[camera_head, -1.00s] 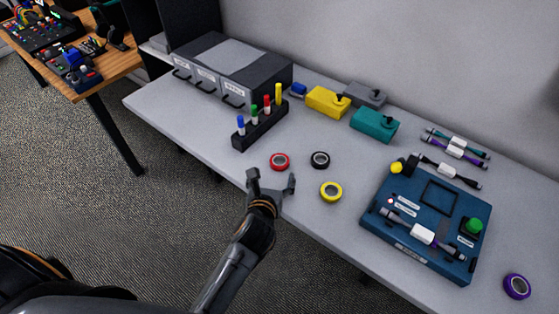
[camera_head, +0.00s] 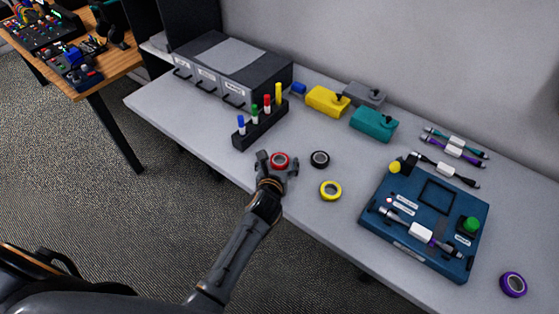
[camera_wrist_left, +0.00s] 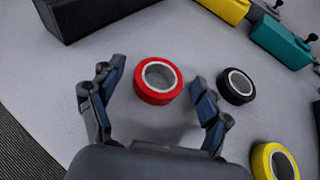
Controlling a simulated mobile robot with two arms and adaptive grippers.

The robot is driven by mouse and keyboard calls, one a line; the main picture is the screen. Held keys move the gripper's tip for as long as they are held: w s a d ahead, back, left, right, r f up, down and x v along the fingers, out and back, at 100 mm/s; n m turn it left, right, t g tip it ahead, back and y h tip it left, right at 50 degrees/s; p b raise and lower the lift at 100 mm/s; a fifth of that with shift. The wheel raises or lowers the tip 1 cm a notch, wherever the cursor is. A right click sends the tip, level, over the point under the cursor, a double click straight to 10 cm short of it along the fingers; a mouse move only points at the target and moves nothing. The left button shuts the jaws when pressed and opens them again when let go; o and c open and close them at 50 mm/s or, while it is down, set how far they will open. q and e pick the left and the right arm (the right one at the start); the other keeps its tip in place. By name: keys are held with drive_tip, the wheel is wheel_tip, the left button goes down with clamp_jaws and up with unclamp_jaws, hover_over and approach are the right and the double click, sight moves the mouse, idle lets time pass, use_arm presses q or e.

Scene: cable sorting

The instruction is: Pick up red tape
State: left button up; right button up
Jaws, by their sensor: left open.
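The red tape (camera_head: 280,160) is a small ring lying flat on the grey table (camera_head: 195,125). In the left wrist view the red tape (camera_wrist_left: 158,81) lies just ahead of and between the open fingers. My left gripper (camera_head: 277,160) is open and empty, with one finger on each side of the tape; in the left wrist view the gripper (camera_wrist_left: 157,95) shows both fingers spread, apart from the ring. The right gripper is not in view.
A black tape (camera_head: 320,159) lies close to the right of the red one, near the right finger. A yellow tape (camera_head: 330,191) is nearer the front edge. A marker holder (camera_head: 262,128) stands behind left. A blue board (camera_head: 425,225) and purple tape (camera_head: 513,285) are at right.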

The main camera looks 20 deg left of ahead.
use_arm(q)
drive_tip(key=c, duration=1.2)
drive_tip(key=shift+o, duration=0.2)
drive_tip(key=shift+r, duration=0.1)
